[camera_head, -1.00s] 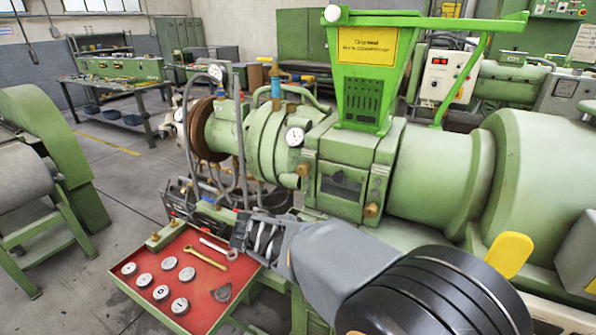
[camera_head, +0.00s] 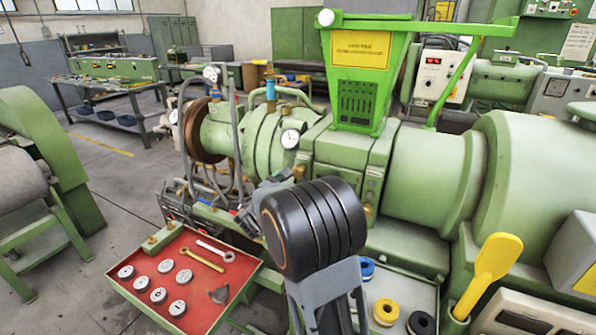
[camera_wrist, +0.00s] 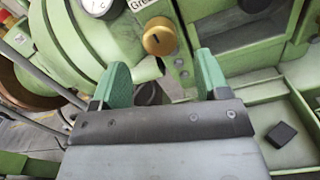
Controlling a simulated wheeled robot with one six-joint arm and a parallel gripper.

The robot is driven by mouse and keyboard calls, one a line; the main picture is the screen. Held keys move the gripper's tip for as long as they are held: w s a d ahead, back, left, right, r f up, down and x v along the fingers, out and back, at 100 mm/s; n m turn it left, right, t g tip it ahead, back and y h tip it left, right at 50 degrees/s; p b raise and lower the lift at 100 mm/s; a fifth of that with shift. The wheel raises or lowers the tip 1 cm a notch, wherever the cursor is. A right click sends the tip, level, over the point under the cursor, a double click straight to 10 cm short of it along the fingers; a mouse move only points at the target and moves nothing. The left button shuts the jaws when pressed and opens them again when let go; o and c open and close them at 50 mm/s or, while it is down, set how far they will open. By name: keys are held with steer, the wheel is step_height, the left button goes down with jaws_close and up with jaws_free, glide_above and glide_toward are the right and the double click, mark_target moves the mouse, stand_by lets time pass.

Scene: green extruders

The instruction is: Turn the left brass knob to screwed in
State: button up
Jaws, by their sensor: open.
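The left brass knob (camera_head: 298,172) sits on the front of the green extruder block, just above and right of my gripper in the head view. In the wrist view the knob (camera_wrist: 160,38) is round and golden, with a short dark mark on its face. My gripper (camera_wrist: 161,76) is open and empty, its two green fingertips apart. The knob shows beyond the gap between them, and I see no contact. In the head view my gripper (camera_head: 268,188) is partly hidden behind my black wrist.
A red tray (camera_head: 213,250) with wrenches and several round discs lies lower left. A dial gauge (camera_head: 290,139) sits above the knob. A yellow scoop (camera_head: 488,272) and coloured rings (camera_head: 386,311) are at lower right. A small dark block (camera_wrist: 281,134) lies in a green recess.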

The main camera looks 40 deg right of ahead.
mark_target(297, 174)
steer(key=p+x, duration=0.1)
steer(key=x, duration=0.6)
steer(key=shift+c, duration=0.2)
steer(key=c, duration=0.9)
